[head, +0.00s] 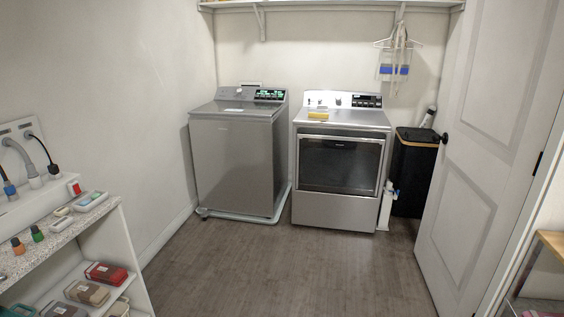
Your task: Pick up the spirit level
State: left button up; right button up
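I cannot make out a spirit level for certain. A small yellow object (318,115) lies on top of the right-hand machine, near its back left; it is too small to identify. Several small items, among them a pale case with a green patch (90,201), lie on the speckled shelf top (50,243) at the left. Neither of my grippers is in view.
A grey top-load washer (233,160) stands left of a front-door machine (340,165). A black bin (413,172) stands right of them. An open white door (490,150) borders the right. The wooden floor (280,275) in the middle is clear.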

aim_at(311, 115)
jog(key=i+l, duration=0.45)
jog(key=i, duration=0.2)
jog(key=i+l, duration=0.4)
jog(key=i, duration=0.2)
jog(key=i+l, duration=0.45)
jog(key=i, duration=0.2)
jog(key=i+l, duration=0.15)
jog(key=i, duration=0.4)
jog(key=i+l, duration=0.15)
jog(key=i, duration=0.4)
jog(key=z, duration=0.05)
